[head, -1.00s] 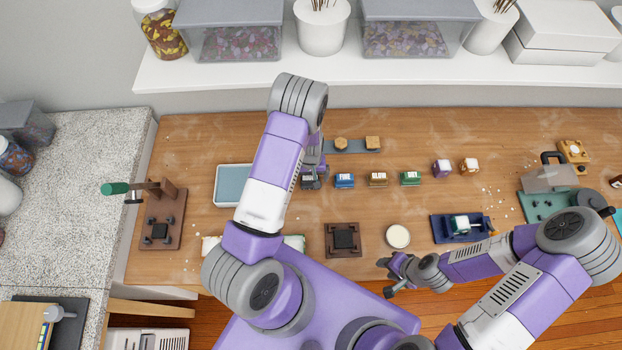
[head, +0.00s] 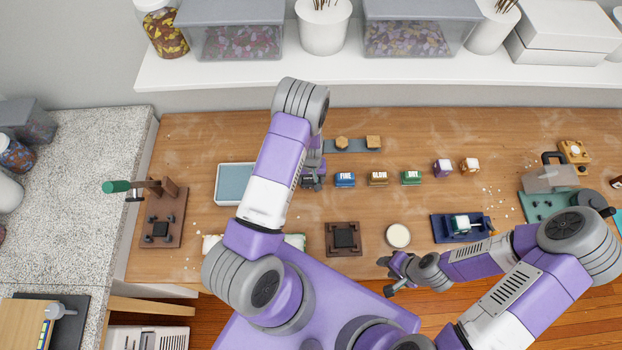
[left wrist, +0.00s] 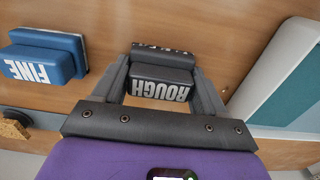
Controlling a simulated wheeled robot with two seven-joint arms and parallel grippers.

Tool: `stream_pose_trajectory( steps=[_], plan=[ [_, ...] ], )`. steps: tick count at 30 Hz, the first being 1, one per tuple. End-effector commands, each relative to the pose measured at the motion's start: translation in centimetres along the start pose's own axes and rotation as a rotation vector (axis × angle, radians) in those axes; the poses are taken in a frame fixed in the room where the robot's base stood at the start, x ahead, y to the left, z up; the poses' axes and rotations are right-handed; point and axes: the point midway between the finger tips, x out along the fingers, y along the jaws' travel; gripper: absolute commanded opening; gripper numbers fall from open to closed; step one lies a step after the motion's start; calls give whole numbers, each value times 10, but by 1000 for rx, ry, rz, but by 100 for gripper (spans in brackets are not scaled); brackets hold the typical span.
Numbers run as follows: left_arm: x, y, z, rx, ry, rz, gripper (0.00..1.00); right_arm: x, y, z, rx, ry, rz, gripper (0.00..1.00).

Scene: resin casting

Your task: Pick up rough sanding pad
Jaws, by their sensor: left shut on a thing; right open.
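The rough sanding pad (left wrist: 160,90), a dark grey block with white ROUGH lettering, sits between the two fingers of my left gripper (left wrist: 162,80) in the left wrist view. The fingers are shut on its sides. In the head view my left gripper (head: 313,182) is over the left end of the row of pads, and its body mostly hides the rough pad. I cannot tell whether the pad is clear of the table. My right gripper (head: 392,274) is open and empty at the table's front edge.
The blue FINE pad (head: 345,180) is just right of the left gripper; it also shows in the left wrist view (left wrist: 45,58). A brown pad (head: 378,179) and a green pad (head: 411,178) follow. A blue-lined tray (head: 218,186) lies to the left.

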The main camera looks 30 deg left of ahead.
Motion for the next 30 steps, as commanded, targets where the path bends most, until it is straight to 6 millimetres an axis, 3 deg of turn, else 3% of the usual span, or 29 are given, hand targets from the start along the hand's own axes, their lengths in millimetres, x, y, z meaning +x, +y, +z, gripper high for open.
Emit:
stream_pose_trajectory(
  steps=[5, 18, 30],
  plan=[
    [-10, 1, -1, 1, 3, 2, 41, 0, 0, 0, 0, 0, 0, 43],
    [-90, 1, 0, 1, 2, 1, 41, 0, 0, 0, 0, 0, 0, 43],
    [-100, 0, 0, 0, 0, 0, 41, 0, 0, 0, 0, 0, 0, 43]
  ],
)
